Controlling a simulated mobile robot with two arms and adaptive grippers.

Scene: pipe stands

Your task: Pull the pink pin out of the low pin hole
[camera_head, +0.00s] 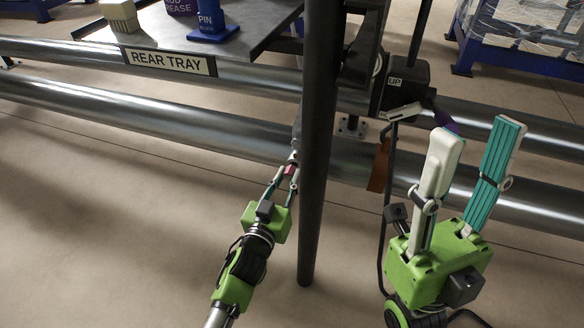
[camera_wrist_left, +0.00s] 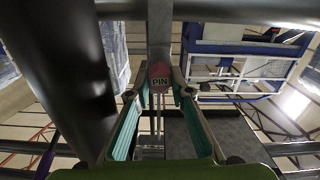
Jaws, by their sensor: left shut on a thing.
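The pink pin (camera_wrist_left: 160,80) shows in the left wrist view as a round pink head marked PIN, between my left fingertips and in front of a grey upright (camera_wrist_left: 160,32). In the head view only a small bit of the pin (camera_head: 290,170) shows. My left gripper (camera_head: 287,167) is shut on it, just left of the dark post; it also shows in the left wrist view (camera_wrist_left: 160,93). The low pin hole is hidden, and I cannot tell how deep the pin sits. My right gripper (camera_head: 478,132) is open and empty at the right, fingers pointing up.
A dark post (camera_head: 318,150) stands close to the right of my left gripper. Long steel pipes (camera_head: 130,110) run behind it. The rear tray (camera_head: 150,28) at upper left holds a blue PIN holder (camera_head: 212,22) and a pale block (camera_head: 119,14). Floor at lower left is clear.

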